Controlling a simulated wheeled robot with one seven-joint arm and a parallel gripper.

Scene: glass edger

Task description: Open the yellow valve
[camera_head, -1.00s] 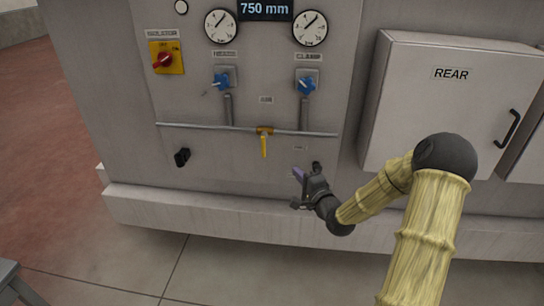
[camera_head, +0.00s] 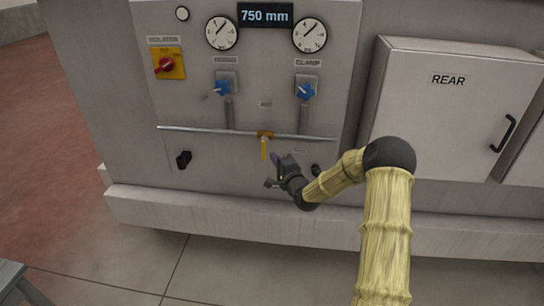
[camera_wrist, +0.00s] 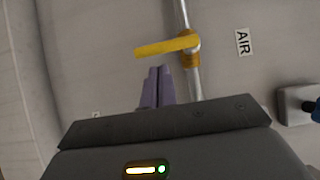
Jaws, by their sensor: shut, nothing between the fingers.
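The yellow valve (camera_head: 264,147) sits on the horizontal pipe on the machine's front panel, under the AIR label. Its lever hangs straight down, across the pipe. In the wrist view the yellow lever (camera_wrist: 166,47) points left from the pipe. My gripper (camera_head: 273,169) is just below and to the right of the lever's lower end. Its purple fingers (camera_wrist: 157,88) are together with nothing between them. In the wrist view they point toward the lever, with a small gap showing; whether they touch it cannot be told.
The pipe (camera_head: 200,129) runs across the panel. Above it are two blue knobs (camera_head: 306,91), gauges and a red-yellow isolator switch (camera_head: 166,64). Black fittings (camera_head: 183,160) sit lower on the panel. The REAR cabinet (camera_head: 440,110) is at right. A ledge (camera_head: 170,205) juts out below.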

